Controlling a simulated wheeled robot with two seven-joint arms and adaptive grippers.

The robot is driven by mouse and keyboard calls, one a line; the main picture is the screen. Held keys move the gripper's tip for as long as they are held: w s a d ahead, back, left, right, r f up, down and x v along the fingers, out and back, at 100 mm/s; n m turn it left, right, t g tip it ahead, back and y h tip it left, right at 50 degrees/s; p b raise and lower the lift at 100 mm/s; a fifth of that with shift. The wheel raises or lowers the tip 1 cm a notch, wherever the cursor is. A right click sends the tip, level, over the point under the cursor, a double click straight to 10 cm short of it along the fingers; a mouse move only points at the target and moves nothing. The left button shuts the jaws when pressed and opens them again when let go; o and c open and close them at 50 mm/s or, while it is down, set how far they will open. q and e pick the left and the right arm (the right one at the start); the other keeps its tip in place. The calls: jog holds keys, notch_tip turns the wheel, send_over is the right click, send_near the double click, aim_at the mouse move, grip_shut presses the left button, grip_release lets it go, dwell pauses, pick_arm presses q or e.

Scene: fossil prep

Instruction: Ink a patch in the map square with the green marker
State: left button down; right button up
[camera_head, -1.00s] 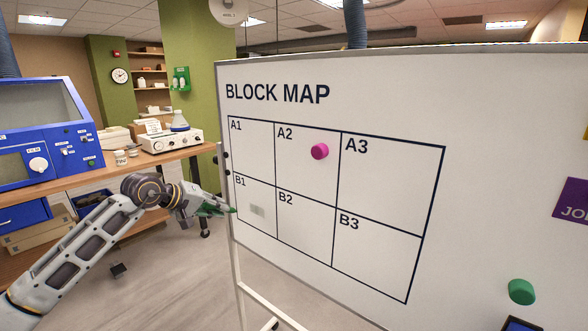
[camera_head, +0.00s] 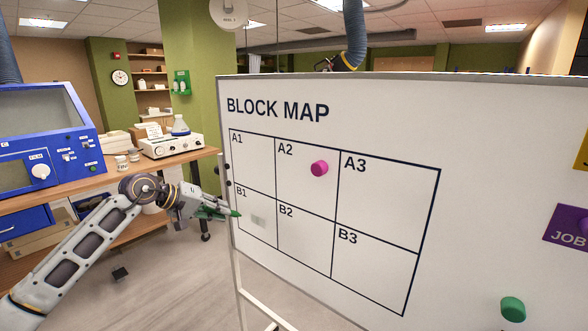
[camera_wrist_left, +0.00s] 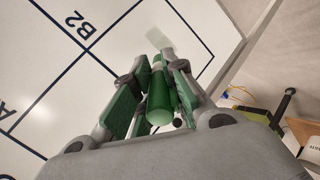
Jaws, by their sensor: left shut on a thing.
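The whiteboard's block map (camera_head: 388,205) has squares A1 to A3 above B1 to B3. Square B1 (camera_head: 248,203), lower left, holds a faint grey patch (camera_head: 258,219), which also shows in the left wrist view (camera_wrist_left: 181,38). My left gripper (camera_head: 212,212) is shut on the green marker (camera_wrist_left: 159,90), between its green-padded fingers. The marker's tip (camera_head: 237,213) points right at the left edge of B1, left of the grey patch. I cannot tell whether the tip touches the board. My right gripper is not in view.
A magenta magnet (camera_head: 319,168) sits in A2 and a green one (camera_head: 513,309) at lower right. A purple card (camera_head: 566,229) is at the board's right. A bench (camera_head: 110,187) with a blue cabinet (camera_head: 45,145) stands behind my left arm. A blue hose (camera_head: 355,35) hangs behind the board.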

pick_arm(q)
jog(key=s+d+r+m+g+h, duration=0.1)
jog(key=s+d+r+m+g, duration=0.2)
jog(key=s+r, duration=0.7)
jog(key=s+a+f+t, duration=0.1)
jog(key=s+f, duration=0.4)
jog(key=f, duration=0.8)
jog(key=s+a+f+n+t, duration=0.1)
jog(key=s+f, duration=0.5)
jog(key=f, duration=0.6)
jog(key=shift+a+f+n, duration=0.3)
jog(key=shift+f, duration=0.05)
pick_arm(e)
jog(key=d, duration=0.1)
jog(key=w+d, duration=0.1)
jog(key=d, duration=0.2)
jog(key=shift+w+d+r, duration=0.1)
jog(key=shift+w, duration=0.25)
pick_arm(q)
jog(key=shift+a, duration=0.1)
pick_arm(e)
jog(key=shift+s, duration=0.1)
